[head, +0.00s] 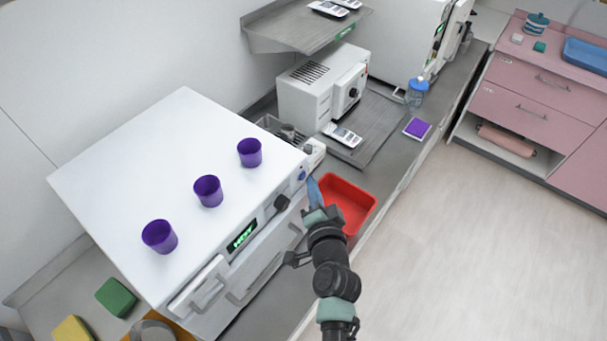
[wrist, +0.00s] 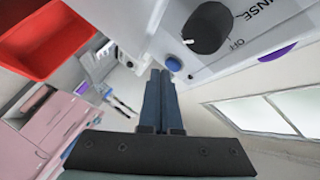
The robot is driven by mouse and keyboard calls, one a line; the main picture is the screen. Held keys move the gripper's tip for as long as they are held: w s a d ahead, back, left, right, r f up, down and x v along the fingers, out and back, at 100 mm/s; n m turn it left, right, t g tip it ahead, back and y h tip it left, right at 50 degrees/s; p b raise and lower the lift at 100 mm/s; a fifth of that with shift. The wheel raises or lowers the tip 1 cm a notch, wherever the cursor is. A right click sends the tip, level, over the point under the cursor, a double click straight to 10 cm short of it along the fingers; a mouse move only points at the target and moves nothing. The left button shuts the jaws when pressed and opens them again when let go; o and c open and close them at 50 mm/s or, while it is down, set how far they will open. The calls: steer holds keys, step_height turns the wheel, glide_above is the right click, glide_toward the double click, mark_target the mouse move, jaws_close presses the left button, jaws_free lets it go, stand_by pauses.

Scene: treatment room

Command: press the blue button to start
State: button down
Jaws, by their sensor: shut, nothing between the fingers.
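The blue button (wrist: 173,63) is a small round button on the white front panel of the machine (head: 160,130), beside a black knob (wrist: 207,27). It also shows as a small blue spot near the machine's front right corner in the head view (head: 302,176). My gripper (wrist: 161,72) has its blue fingers shut together with nothing between them. In the wrist view its fingertips appear just beside the button, slightly left of and below it. In the head view my gripper (head: 313,182) is right in front of the panel. I cannot tell whether the tips touch the button.
A red tray (head: 355,190) sits on the counter right beside my gripper. Several purple cups, one the nearest (head: 160,237), stand on the machine's top. A green display (head: 242,237) and handles are on its front. The floor (head: 480,240) to the right is clear.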

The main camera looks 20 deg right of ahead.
steer(key=shift+w+a, duration=0.3)
steer(key=shift+w, duration=0.15)
stand_by(0.7)
stand_by(0.4)
steer(key=shift+s+d+b, duration=0.3)
steer(key=shift+s+d, duration=0.2)
steer(key=shift+s, duration=0.2)
steer(key=s+d+b, duration=0.1)
steer(key=s, duration=0.1)
steer(key=s+d+b, duration=0.1)
steer(key=s+d, duration=0.1)
steer(key=shift+b, duration=0.4)
steer(key=shift+w+r, duration=0.1)
stand_by(0.5)
